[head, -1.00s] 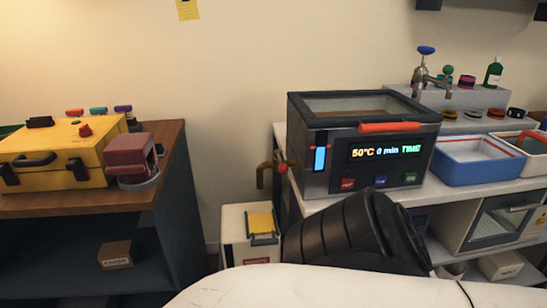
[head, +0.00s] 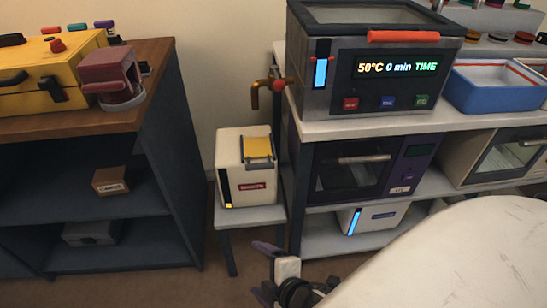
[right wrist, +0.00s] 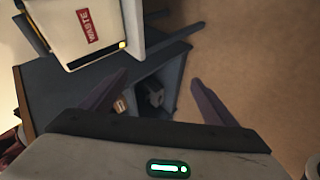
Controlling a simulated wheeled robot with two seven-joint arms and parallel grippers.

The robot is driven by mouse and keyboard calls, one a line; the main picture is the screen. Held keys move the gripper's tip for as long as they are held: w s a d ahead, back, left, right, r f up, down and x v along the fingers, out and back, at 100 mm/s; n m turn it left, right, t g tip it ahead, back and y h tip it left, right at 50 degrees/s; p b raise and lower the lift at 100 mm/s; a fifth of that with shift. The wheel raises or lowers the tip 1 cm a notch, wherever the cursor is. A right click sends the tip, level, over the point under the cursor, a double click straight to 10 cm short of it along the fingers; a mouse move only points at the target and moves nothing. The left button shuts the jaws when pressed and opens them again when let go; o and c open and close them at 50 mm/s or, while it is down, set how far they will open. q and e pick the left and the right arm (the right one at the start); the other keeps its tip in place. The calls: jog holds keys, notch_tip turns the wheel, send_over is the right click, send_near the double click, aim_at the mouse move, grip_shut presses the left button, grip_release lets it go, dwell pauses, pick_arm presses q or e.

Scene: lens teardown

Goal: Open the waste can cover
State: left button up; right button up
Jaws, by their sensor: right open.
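The waste can (head: 237,190) is a white box with a red label, standing on a small grey stand left of the right-hand bench. Its yellow cover (head: 258,147) with a grey frame lies on the top and looks closed. In the right wrist view the can (right wrist: 75,47) is at the upper left, with its WASTE label readable. My right gripper (head: 262,272) is open and empty, low in front of the stand, below and apart from the can. Its two spread fingers show in the right wrist view (right wrist: 158,78). My left gripper is not in view.
A heated bath (head: 335,110) stands on the bench right of the can, with a brown tap (head: 262,88) sticking out above the can. A dark shelf unit (head: 110,215) stands left. There is a gap between it and the can's stand (head: 222,222).

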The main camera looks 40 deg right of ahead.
jog(key=w+d+r+n+t+h+b, duration=0.1)
jog(key=w+d+n+t+h+b, duration=0.15)
jog(key=w+d+n+h, duration=0.35)
jog(key=n+t+h+b, duration=0.3)
jog(key=n+b, duration=0.2)
jog(key=n, duration=0.7)
send_near(260, 168)
jog(key=x, duration=0.2)
jog(key=b+x, duration=0.1)
jog(key=x, duration=0.8)
jog(key=shift+w+d+r, duration=0.1)
jog(key=shift+w, duration=0.05)
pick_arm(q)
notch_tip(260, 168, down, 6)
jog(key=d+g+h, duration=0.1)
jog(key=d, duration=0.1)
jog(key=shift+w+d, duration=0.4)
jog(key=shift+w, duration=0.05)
